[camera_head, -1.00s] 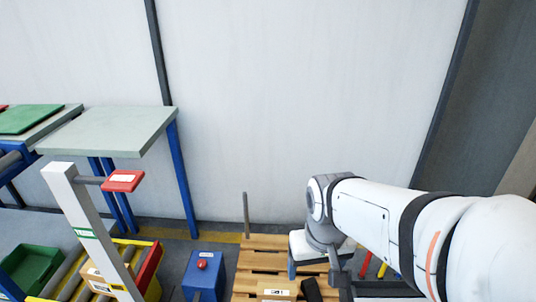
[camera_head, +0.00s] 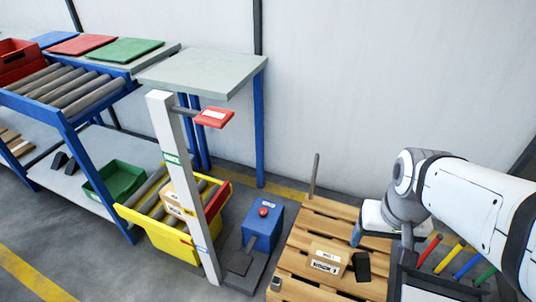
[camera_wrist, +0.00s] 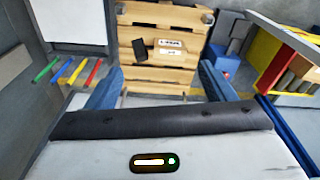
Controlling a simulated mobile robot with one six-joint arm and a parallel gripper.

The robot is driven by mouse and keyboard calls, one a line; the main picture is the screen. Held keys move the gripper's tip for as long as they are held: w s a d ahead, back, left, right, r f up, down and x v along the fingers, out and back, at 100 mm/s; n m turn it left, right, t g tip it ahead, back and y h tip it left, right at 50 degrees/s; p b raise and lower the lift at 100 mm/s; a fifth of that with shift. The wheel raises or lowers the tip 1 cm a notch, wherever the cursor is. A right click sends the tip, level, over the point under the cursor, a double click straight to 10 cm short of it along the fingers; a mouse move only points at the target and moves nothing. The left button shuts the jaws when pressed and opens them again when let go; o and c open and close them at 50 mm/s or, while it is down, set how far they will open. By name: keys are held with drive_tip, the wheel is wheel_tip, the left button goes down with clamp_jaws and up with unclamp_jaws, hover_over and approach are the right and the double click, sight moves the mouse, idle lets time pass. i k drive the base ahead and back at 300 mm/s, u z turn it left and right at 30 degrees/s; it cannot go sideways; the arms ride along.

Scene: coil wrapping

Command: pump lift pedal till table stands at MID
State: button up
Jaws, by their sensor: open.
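The lift table (camera_head: 160,238) is a yellow frame with grey rollers and a red edge. It stands low beside a grey post (camera_head: 168,130) with green, yellow and blue marks; the yellow mark is near the table's frame. I cannot read the marks surely. A dark pedal (camera_head: 238,263) lies on the floor at the front of a blue box (camera_head: 264,232) with a red button. My gripper (camera_head: 382,238) is open and empty above the pallet, well right of the pedal. In the wrist view my gripper (camera_wrist: 160,88) shows two spread blue fingers.
A wooden pallet (camera_head: 290,262) with an upright rod, a labelled carton (camera_head: 328,257) and a black item lies between pedal and gripper. A carton (camera_head: 183,200) sits on the lift table.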

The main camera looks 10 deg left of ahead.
sight(240, 262)
drive_tip(key=z, duration=0.4)
drive_tip(key=k, duration=1.25)
drive_tip(key=u, duration=0.65)
drive_tip(key=i, duration=1.05)
